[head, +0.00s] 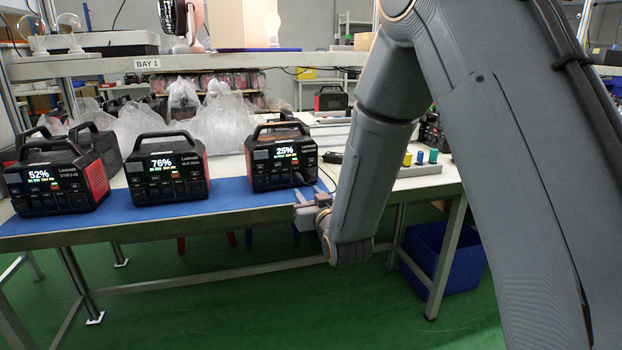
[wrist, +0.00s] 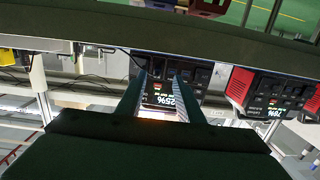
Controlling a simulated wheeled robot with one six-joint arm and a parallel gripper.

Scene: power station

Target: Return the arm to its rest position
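My arm hangs down from the upper right in the head view, bent at the elbow. My gripper (head: 304,212) is at the front edge of the blue mat (head: 235,196), just in front of the power station reading 25% (head: 272,165). In the wrist view, turned upside down, my two fingers (wrist: 159,76) stand apart with nothing between them. The 25% station's display (wrist: 160,95) shows through the gap. A thin dark cable (head: 325,176) shows beside that station's lower right front.
Power stations reading 76% (head: 165,190) and 52% (head: 40,188) stand to the left on the mat. A small rack with coloured cylinders (head: 420,168) is right of my forearm. A blue bin (head: 452,255) is under the table. The green floor in front is clear.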

